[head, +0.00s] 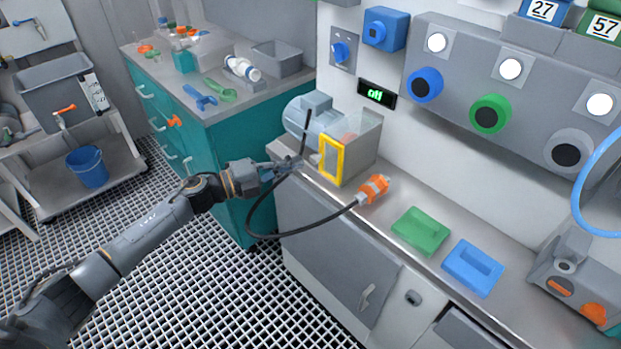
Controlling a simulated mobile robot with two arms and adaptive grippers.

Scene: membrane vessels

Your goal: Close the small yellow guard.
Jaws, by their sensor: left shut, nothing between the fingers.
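The small yellow guard (342,158) is an upright yellow frame with a pale panel, at the near end of a grey box-shaped housing (361,153) on the steel counter. I cannot tell whether it sits flush against the housing or stands slightly away from it. My left gripper (299,163) is shut and empty, just left of the guard, with a small apparent gap between them. The dark fingers overlap the counter's edge and a black cable in the picture. My right gripper is not in view.
A grey motor (312,116) stands behind the housing. A black cable loops below my gripper to an orange connector (374,188) on the counter. Green (421,245) and blue (473,284) trays lie to the right. A teal cabinet (225,150) stands behind my arm.

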